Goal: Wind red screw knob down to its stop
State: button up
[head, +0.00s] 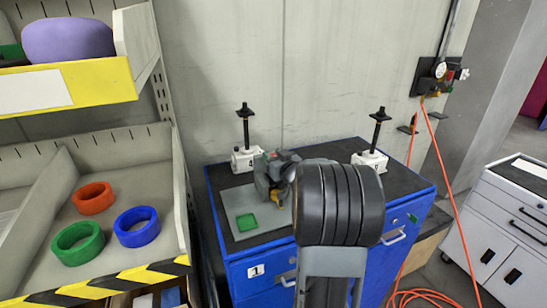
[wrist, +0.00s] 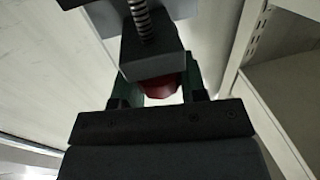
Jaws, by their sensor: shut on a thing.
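The red screw knob (wrist: 163,86) shows in the wrist view, partly hidden behind a dark block (wrist: 152,60) with a threaded screw (wrist: 142,22) above it in the picture. My gripper (wrist: 160,92) has one finger on each side of the knob and is shut on it. In the head view my gripper (head: 275,178) is over the grey plate (head: 240,222) on the blue cabinet (head: 262,268), partly hidden by my own arm. I cannot make out the knob clearly there.
A white jack with a black screw (head: 246,126) stands at the back left of the cabinet top, another (head: 378,130) at the back right. A green square (head: 247,222) lies on the plate. A shelf rack (head: 130,165) with coloured rings stands left. An orange hose (head: 440,160) hangs right.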

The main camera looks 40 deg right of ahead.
jog(key=shift+a+f+m+h+b, duration=0.15)
jog(key=shift+m+h+b, duration=0.4)
jog(key=shift+b, duration=0.7)
jog(key=shift+d+f+m+h+b, duration=0.1)
jog(key=shift+f+m+h+b, duration=0.15)
jog(key=shift+h+b, duration=0.75)
jog(key=m+g+h+b, duration=0.1)
jog(key=b, duration=0.3)
jog(key=m+h+b, duration=0.1)
jog(key=h+b, duration=0.1)
jog(key=b, duration=0.2)
jog(key=shift+d+r+g+b, duration=0.2)
jog(key=shift+g+b, duration=0.1)
jog(key=shift+g, duration=0.1)
jog(key=shift+r+m+h+b, duration=0.1)
jog(key=shift+m+h+b, duration=0.4)
jog(key=shift+b, duration=0.65)
jog(key=shift+r+g+b, duration=0.15)
jog(key=shift+g+b, duration=0.15)
jog(key=shift+b, duration=0.15)
jog(key=shift+a, duration=0.1)
jog(key=o, duration=0.6)
jog(key=shift+c, duration=0.2)
jog(key=shift+o, duration=0.7)
jog(key=shift+a, duration=0.2)
jog(key=shift+o, duration=1.1)
jog(key=shift+d, duration=0.15)
